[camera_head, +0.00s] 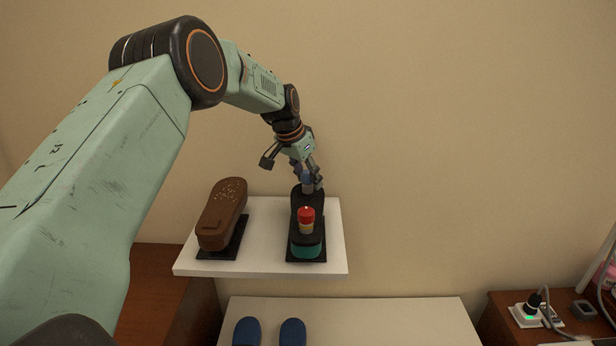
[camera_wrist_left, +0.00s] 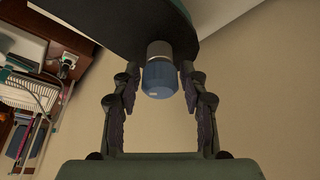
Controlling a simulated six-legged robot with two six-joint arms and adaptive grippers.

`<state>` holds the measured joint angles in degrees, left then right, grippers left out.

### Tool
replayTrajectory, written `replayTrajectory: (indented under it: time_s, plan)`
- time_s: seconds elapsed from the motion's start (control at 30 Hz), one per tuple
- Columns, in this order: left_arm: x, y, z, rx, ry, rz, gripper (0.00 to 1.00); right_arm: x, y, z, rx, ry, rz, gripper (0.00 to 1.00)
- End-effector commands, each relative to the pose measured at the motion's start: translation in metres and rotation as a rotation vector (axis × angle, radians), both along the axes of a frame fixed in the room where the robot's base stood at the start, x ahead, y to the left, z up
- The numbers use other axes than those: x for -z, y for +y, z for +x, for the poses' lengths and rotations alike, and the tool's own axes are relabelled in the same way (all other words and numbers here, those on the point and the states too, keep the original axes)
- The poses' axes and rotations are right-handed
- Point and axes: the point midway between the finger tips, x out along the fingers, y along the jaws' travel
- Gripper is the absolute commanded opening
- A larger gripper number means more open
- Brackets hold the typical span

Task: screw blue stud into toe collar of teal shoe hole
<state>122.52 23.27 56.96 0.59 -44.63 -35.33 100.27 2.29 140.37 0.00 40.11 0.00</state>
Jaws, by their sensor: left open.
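The teal shoe (camera_head: 307,250) stands on a black base with its dark sole upward; the dark sole (camera_wrist_left: 120,22) fills the top of the left wrist view. The blue stud (camera_wrist_left: 158,78) stands in a pale grey collar on the sole, at the shoe's far end in the head view. My left gripper (camera_head: 310,181) is above that far end. Its fingers are open on either side of the stud, with a gap at the left finger; whether the right finger touches is unclear. The stud's thread is hidden. My right gripper is not in view.
A red-capped stud (camera_head: 306,214) with a cream lower part stands on the near end of the teal shoe. A brown shoe (camera_head: 222,213) sits to the left on the white shelf (camera_head: 265,267). Two blue rounded things (camera_head: 292,331) lie on the lower white surface (camera_head: 390,315).

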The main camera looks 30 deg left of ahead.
Motion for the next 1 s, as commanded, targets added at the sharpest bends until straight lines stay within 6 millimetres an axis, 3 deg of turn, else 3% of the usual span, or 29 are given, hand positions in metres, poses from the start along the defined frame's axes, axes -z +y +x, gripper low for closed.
replayTrajectory:
  time_s: [0.1,0.43,0.57,1.0]
  plan:
    - [0.0000,0.0000,0.0001,0.001,0.000,-0.001,0.42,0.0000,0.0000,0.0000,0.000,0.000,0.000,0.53]
    - [0.0001,-0.0001,0.0000,0.003,0.001,0.000,0.15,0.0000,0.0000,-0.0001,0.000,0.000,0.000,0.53]
    - [0.0005,0.0005,0.0001,0.037,0.001,-0.001,0.14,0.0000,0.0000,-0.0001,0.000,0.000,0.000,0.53]
    - [0.0017,0.0004,0.0002,0.451,0.002,0.000,0.14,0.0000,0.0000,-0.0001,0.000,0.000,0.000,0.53]
